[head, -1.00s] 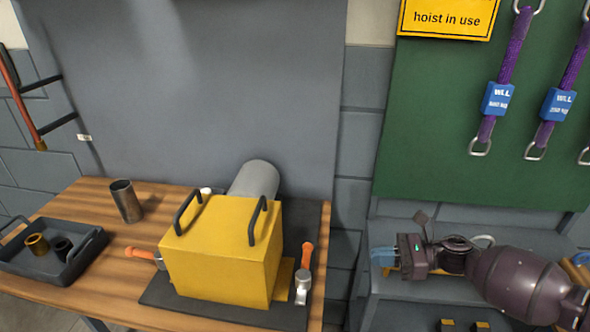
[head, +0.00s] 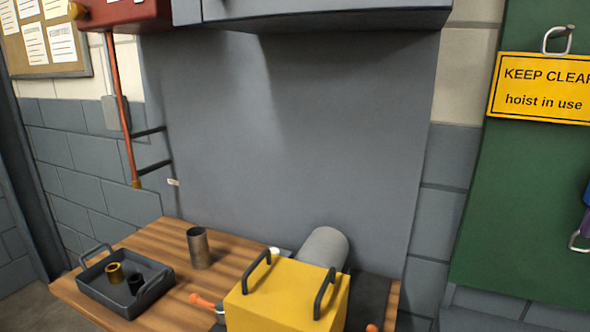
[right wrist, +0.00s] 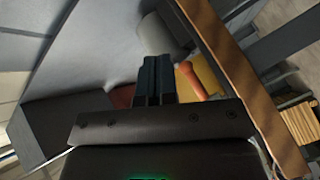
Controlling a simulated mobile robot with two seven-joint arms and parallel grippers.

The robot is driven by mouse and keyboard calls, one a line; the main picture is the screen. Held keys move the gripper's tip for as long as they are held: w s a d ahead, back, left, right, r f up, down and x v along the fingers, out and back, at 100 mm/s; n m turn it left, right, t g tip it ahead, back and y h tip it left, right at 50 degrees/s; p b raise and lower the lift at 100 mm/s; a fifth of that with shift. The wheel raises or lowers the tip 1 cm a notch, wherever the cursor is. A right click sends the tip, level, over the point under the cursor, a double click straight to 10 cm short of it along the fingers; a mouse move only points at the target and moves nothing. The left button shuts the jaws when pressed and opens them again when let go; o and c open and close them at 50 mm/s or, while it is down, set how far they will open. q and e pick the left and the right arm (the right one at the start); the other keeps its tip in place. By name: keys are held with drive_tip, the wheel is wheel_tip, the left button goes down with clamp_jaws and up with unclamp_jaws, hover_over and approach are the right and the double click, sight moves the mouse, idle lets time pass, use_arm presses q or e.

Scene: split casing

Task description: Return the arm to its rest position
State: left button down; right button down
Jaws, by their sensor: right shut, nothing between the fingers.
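My right gripper (right wrist: 153,80) shows in the right wrist view, its two dark blue fingers together with nothing between them. It is clear of the bench, with the bench's wooden edge (right wrist: 245,85) to the right in that view. Neither gripper shows in the head view, and my left gripper is in no view. The yellow casing (head: 285,300) with two black handles stands on the bench at the bottom of the head view, its lower part cut off. A grey cylinder (head: 325,247) lies behind it.
A dark tray (head: 95,294) holding a brass bushing (head: 115,272) and a dark one (head: 135,282) sits at the bench's left. A metal cup (head: 198,248) stands beside it. Orange-handled tools flank the casing. A yellow hoist sign (head: 540,88) hangs at the right.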

drive_tip(key=s+a+f+m+g+h, duration=0.1)
drive_tip(key=s+f+m+g+h, duration=0.1)
drive_tip(key=s+f+m, duration=0.4)
drive_tip(key=s+a+f+m+g+h, duration=0.1)
drive_tip(key=s+f+m, duration=0.5)
drive_tip(key=s, duration=1)
drive_tip(key=m+g+h, duration=0.1)
drive_tip(key=m+h, duration=0.1)
drive_tip(key=m, duration=0.1)
drive_tip(key=shift+a+f, duration=0.25)
drive_tip(key=shift+a, duration=0.15)
